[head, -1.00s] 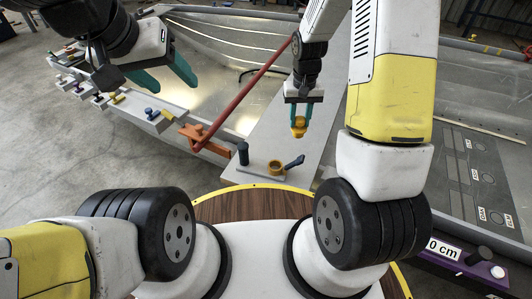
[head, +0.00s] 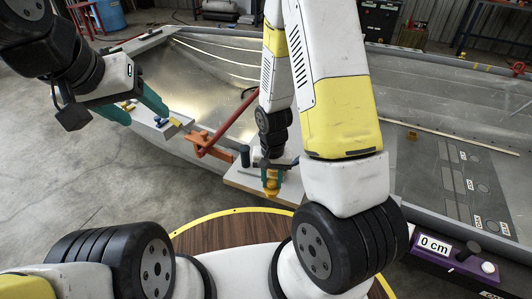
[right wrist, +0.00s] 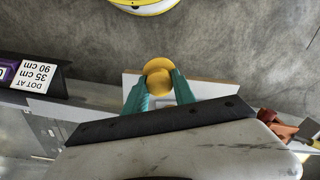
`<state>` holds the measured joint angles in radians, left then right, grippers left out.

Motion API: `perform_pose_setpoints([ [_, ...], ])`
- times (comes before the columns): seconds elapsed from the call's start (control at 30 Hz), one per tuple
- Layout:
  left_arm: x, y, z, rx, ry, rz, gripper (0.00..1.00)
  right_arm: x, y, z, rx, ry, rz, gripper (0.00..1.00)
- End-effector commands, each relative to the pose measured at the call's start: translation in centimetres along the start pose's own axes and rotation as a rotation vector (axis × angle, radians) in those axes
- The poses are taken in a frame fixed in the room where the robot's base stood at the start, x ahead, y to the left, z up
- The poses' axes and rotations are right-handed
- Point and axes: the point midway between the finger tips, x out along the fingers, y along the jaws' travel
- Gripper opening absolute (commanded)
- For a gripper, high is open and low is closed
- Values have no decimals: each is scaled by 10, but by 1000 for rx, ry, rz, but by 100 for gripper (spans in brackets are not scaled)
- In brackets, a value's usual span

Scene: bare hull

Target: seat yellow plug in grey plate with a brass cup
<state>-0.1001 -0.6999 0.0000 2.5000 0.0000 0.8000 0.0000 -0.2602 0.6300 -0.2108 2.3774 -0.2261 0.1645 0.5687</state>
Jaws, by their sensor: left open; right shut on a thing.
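My right gripper (head: 270,180) is shut on the yellow plug (head: 271,187), low over the near end of the grey plate (head: 240,179). In the right wrist view the plug (right wrist: 157,70) shows as a round yellow head between the teal fingertips (right wrist: 158,92), with part of the pale plate (right wrist: 213,90) behind. The brass cup cannot be made out apart from the plug, so I cannot tell whether the plug is in it, touching it or above it. My left gripper (head: 134,104) is open and empty, well to the left of the plate.
A dark upright cylinder (head: 245,156) stands on the plate left of my right gripper. An orange clamp (head: 204,143) with a red bar (head: 235,122) is further left. A ledge (head: 160,127) with small coloured parts lies near my left gripper. A purple box (head: 455,263) reads 0 cm.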

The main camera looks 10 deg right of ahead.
Motion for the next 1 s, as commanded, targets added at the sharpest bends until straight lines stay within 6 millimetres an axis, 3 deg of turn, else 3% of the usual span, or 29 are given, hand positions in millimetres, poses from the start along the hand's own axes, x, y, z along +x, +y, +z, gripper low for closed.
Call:
perform_pose_setpoints([
  [0.07, 0, 0, 0, 0, 0, 0, 59, 4, 0, 0, 14, 1, -1, 0],
  [0.17, 0, 0, 0, 0, 0, 0, 59, 6, 1, -17, 22, 3, -3, 0],
  [0.6, 0, 0, 0, 0, 0, 0, 59, 16, 3, -128, 20, 2, -2, 0],
  [0.93, 0, 0, 0, 0, 0, 0, 59, 20, 3, -156, 18, 2, -2, 0],
  [1.0, 0, 0, 0, 0, 0, 0, 59, 33, 3, -153, 17, -3, 0, 0],
])
